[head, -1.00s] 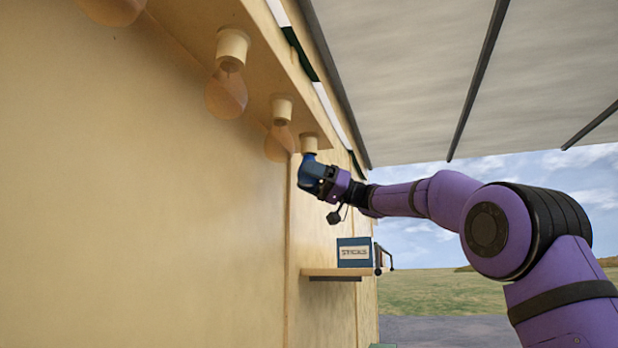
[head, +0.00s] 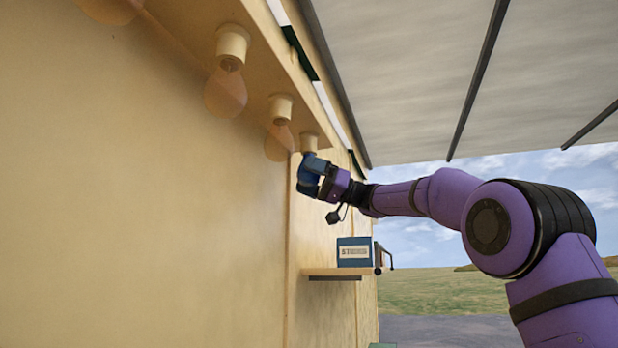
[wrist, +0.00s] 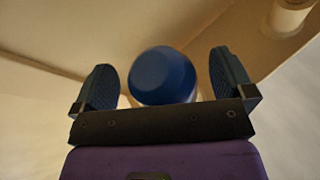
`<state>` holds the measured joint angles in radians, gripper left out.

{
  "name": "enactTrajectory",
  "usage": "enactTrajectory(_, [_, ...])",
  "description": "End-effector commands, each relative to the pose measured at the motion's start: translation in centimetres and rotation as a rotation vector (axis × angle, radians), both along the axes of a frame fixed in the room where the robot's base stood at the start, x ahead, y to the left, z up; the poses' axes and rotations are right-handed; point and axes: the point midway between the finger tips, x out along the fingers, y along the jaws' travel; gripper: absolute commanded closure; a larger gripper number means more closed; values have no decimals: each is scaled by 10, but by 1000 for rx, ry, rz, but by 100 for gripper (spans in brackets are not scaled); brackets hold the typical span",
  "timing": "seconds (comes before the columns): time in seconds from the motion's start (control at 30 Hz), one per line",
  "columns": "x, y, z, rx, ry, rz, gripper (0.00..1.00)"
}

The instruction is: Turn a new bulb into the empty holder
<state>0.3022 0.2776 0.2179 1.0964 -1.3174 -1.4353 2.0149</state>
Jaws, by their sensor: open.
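The last holder (head: 309,144) in the row is a cream socket under the ledge, at the far end. A blue bulb (wrist: 163,76) is between my fingers in the wrist view, seen from its rounded end. A gap shows between it and each finger. In the head view the blue bulb (head: 313,163) is just below that holder, upright or nearly so. It appears to meet the holder, but the seating of its base is hidden. My gripper (wrist: 165,84) is open around the bulb; it also shows in the head view (head: 311,184).
Clear bulbs (head: 225,93) (head: 279,142) hang in nearer holders along the ledge, left of my gripper. A wall shelf (head: 335,272) below carries a blue box (head: 354,252) marked with a label. Open air lies to the right.

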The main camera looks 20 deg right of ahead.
Motion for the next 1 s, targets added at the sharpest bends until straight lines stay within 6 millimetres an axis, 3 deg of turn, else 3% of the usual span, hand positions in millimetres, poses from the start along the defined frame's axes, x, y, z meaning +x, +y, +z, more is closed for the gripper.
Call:
enactTrajectory(0.6, [-2, 1, 1, -2, -2, -608, 0])
enactTrajectory(1.0, [-2, 0, 1, -2, -2, -891, 0])
